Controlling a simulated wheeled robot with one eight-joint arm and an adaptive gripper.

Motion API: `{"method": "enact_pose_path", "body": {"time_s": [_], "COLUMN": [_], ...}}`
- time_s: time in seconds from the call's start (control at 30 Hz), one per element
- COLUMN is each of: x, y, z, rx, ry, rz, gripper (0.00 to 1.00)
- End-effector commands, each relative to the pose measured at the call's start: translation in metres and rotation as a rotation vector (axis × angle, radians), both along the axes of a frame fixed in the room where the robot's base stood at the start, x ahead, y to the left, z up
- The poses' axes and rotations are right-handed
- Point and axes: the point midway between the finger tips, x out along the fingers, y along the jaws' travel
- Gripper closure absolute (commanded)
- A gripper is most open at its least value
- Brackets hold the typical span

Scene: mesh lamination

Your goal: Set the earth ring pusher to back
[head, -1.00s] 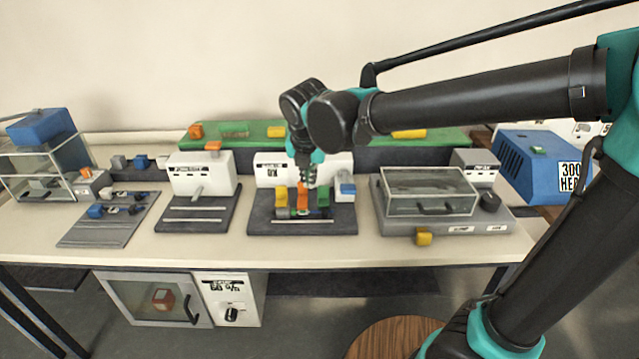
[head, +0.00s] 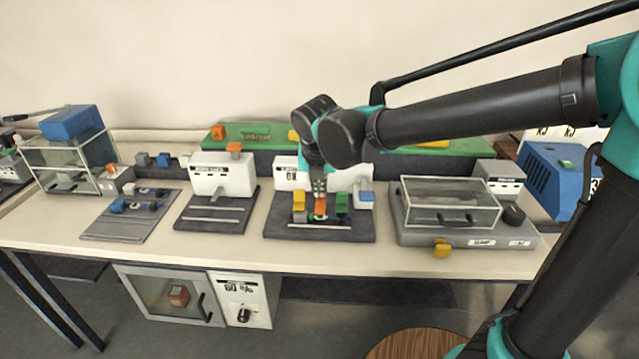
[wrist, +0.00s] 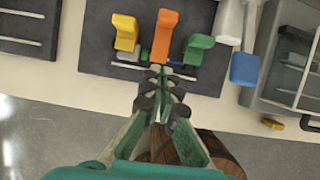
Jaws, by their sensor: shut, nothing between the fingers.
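A dark station base (head: 275,230) on the table carries three upright pushers in a row: yellow (head: 299,201), orange (head: 320,206) and green (head: 342,202). No readable label tells me which one is the earth ring pusher. In the wrist view the yellow (wrist: 125,32), orange (wrist: 165,35) and green (wrist: 198,48) pushers stand beyond the fingertips. My gripper (head: 319,188) is shut and empty, close above the row near the orange pusher. In the wrist view my gripper (wrist: 163,92) points toward the orange pusher; I cannot tell whether it touches.
A blue-topped lever (head: 366,197) stands just right of the green pusher. A white station (head: 222,175) is to the left, and a clear-lidded box (head: 450,203) to the right.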

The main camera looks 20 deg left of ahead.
Motion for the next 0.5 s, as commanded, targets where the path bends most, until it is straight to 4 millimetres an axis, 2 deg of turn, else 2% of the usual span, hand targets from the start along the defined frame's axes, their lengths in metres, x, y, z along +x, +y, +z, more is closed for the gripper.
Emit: {"method": "enact_pose_path", "body": {"time_s": [0.3,0.5], "x": [0.023,0.05], "y": [0.005,0.011], "z": [-0.057,-0.055], "rx": [0.001,0.0], "ry": [-0.001,0.0], "rz": [-0.001,-0.002], "gripper": [1.0,1.0]}}
